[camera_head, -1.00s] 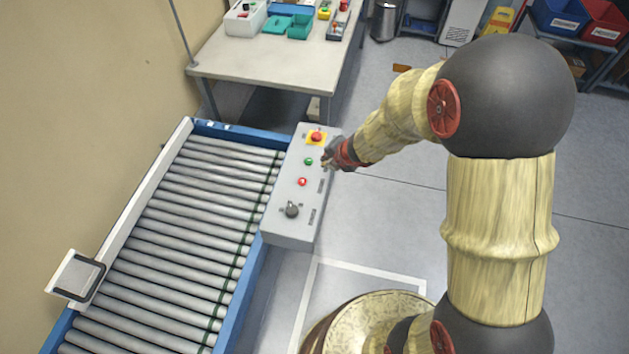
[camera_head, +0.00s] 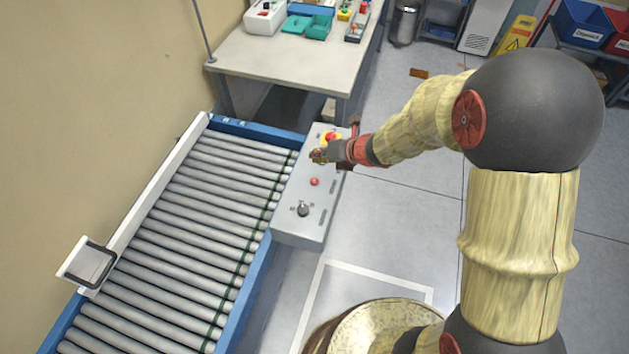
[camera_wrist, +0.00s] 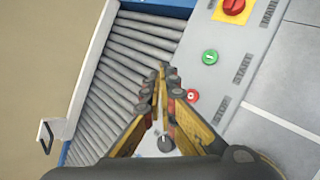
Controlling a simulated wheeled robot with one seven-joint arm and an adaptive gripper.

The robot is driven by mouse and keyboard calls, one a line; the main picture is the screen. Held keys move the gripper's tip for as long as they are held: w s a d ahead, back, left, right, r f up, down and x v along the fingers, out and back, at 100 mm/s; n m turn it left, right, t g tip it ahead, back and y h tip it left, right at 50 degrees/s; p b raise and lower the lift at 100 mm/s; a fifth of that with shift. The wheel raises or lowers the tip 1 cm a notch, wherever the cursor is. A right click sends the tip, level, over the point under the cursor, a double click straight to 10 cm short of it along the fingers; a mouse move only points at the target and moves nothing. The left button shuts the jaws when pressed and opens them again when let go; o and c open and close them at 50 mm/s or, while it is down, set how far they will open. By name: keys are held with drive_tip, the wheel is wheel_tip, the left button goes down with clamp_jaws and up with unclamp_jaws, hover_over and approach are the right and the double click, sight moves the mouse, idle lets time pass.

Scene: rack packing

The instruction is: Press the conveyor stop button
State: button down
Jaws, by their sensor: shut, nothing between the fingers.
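The red stop button (camera_head: 314,182) is on the grey control panel (camera_head: 297,229) beside the conveyor. In the wrist view the stop button (camera_wrist: 193,96) shows just right of the fingertips, near the STOP label, partly behind a finger. My gripper (camera_head: 319,155) is over the panel, on the far side of the stop button in the head view. Its fingers (camera_wrist: 163,73) are shut and empty. Whether the tips touch the panel cannot be told. The green start button (camera_wrist: 210,57) is clear in the wrist view but hidden behind my gripper in the head view.
A red emergency button on a yellow base (camera_wrist: 234,5) sits past the green one. A dark knob (camera_head: 303,210) is at the panel's near end. The roller conveyor (camera_head: 200,230) runs along the left. A table with containers (camera_head: 290,65) stands behind. Floor right of the panel is clear.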

sight(317, 180)
drive_tip(key=shift+f+b, duration=3.6)
drive_tip(key=shift+f, duration=0.7)
drive_tip(key=shift+f+b, duration=0.4)
drive_tip(key=shift+f+b, duration=0.4)
drive_tip(key=shift+r, duration=0.15)
drive_tip(key=shift+r+p, duration=0.7)
wheel_tip(317, 180, up, 5)
drive_tip(key=p, duration=0.4)
